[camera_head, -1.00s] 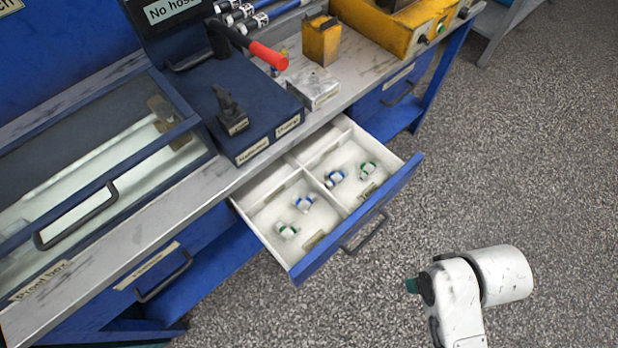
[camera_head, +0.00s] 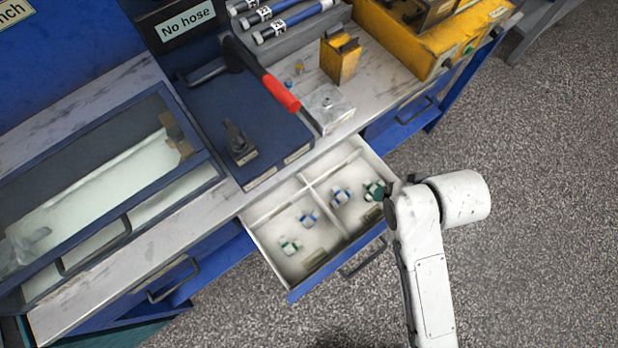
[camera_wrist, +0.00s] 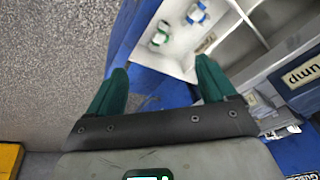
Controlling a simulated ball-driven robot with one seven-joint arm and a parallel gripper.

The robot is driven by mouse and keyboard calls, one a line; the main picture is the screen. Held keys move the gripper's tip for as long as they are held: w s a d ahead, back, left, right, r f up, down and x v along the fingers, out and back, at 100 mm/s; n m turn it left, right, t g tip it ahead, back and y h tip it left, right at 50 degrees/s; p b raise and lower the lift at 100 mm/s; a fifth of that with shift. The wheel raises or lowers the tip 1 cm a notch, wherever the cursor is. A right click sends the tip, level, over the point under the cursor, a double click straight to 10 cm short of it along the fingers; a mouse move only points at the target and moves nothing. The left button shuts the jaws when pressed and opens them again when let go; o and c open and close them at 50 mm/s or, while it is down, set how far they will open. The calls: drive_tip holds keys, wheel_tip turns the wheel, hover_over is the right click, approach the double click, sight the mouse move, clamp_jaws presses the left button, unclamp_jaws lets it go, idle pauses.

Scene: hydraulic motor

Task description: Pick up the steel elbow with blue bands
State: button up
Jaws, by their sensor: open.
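A steel fitting with blue bands (camera_head: 309,219) lies in the left compartment and another blue-banded fitting (camera_head: 340,196) in the right one. They are too small to tell which is the elbow. A green-banded fitting (camera_head: 290,245) lies at the front of the left compartment.
The drawer's walls and divider (camera_head: 322,206) stand around the fittings. On the bench are a red-handled tool (camera_head: 280,93), a yellow block (camera_head: 341,58) and a glass-lidded box (camera_head: 90,190). Grey floor to the right is clear.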

drive_tip(key=w+a+f+m+g, duration=0.1)
drive_tip(key=w+a+f+m, duration=0.15)
drive_tip(key=a, duration=0.65)
drive_tip(key=m+g, duration=0.2)
drive_tip(key=m, duration=0.2)
hover_over(307, 217)
wheel_tip(307, 217, down, 5)
drive_tip(key=shift+h, duration=0.3)
wheel_tip(307, 217, down, 11)
drive_tip(key=shift+r, duration=0.15)
drive_tip(key=c, duration=1.2)
drive_tip(key=shift+c, duration=0.2)
drive_tip(key=shift+r, duration=0.15)
